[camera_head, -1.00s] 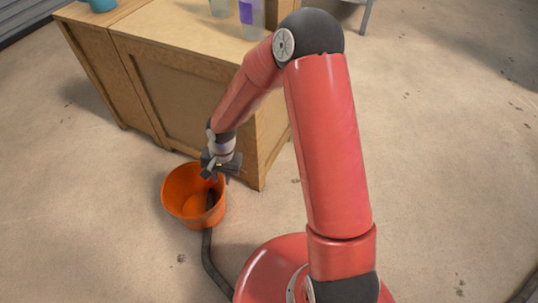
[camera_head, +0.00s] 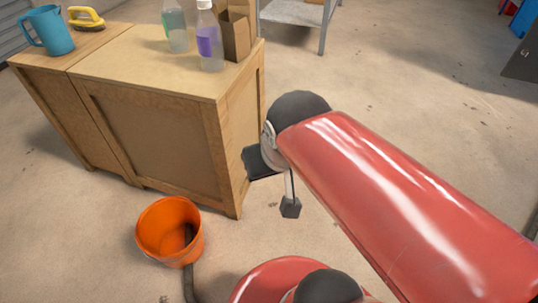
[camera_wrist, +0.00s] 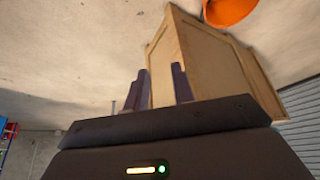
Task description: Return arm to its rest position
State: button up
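My red arm (camera_head: 400,200) is folded, its elbow beside the right side of the wooden cabinet. My gripper (camera_wrist: 160,82) shows in the wrist view with its two dark fingers apart and nothing between them. In the head view the elbow and upper link hide most of my forearm and gripper; only dark parts show beside and below the elbow. The orange bucket (camera_head: 150,236) stands on the floor in front of the cabinet, clear of my gripper. A dark hose (camera_head: 189,282) runs into it. The bucket also shows at the top of the wrist view (camera_wrist: 228,11).
The wooden cabinet (camera_head: 150,135) stands close to my elbow; it also shows in the wrist view (camera_wrist: 205,60). On it are a blue jug (camera_head: 52,33), a yellow-handled brush (camera_head: 86,17), bottles (camera_head: 209,42) and a cardboard box (camera_head: 236,38). A grey table (camera_head: 297,12) stands behind. Floor at right is open.

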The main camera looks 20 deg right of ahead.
jog(key=shift+s+d+r, duration=0.1)
jog(key=shift+s+r, duration=0.2)
jog(key=shift+s, duration=0.6)
notch_tip(320, 180, up, 9)
jog(key=p, duration=0.9)
